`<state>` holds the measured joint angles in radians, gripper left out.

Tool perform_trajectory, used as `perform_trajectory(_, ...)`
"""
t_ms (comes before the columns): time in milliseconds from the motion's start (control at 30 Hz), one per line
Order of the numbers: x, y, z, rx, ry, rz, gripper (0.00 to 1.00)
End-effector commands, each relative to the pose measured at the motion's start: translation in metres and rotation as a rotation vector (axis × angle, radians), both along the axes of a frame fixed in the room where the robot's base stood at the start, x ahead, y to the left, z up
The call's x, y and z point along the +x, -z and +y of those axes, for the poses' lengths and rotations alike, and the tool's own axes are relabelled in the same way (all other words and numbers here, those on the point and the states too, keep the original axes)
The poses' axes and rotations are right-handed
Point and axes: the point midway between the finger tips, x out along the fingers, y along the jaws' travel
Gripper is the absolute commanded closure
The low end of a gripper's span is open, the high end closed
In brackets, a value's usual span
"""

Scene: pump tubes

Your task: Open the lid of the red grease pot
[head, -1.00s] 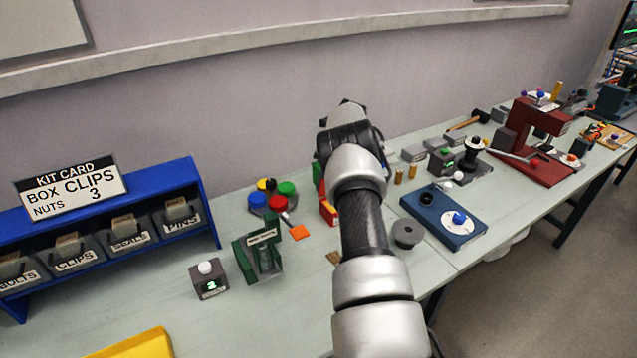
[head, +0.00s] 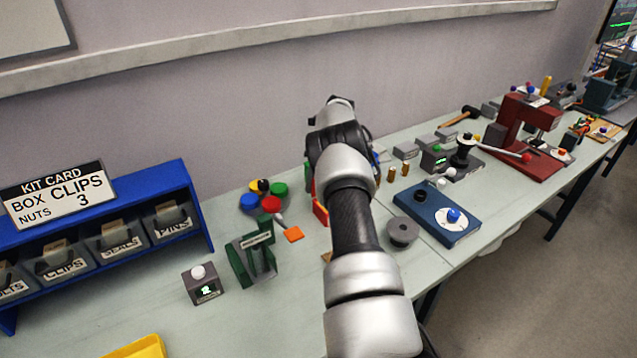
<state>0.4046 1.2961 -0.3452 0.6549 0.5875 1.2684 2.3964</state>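My arm rises through the middle of the head view, to the right of the cluster. My gripper is hidden behind my own arm, so its opening and anything in it cannot be seen.
A green stand (head: 252,262) and a grey counter box (head: 203,284) stand in front of the cluster. A blue bin rack (head: 110,220) is at left. A blue plate fixture (head: 440,217) and red press (head: 524,145) stand at right.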

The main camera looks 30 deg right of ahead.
Motion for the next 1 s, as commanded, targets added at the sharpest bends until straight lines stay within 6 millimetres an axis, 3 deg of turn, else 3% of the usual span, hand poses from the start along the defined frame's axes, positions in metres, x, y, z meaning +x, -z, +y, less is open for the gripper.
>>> perform_trajectory(267,-0.001,-0.015,-0.004,-0.002,0.001,-0.002,0.6)
perform_trajectory(800,-0.014,-0.138,-0.029,-0.003,0.0,-0.002,0.6)
perform_trajectory(1000,-0.017,-0.164,-0.033,0.0,0.0,0.0,0.6)
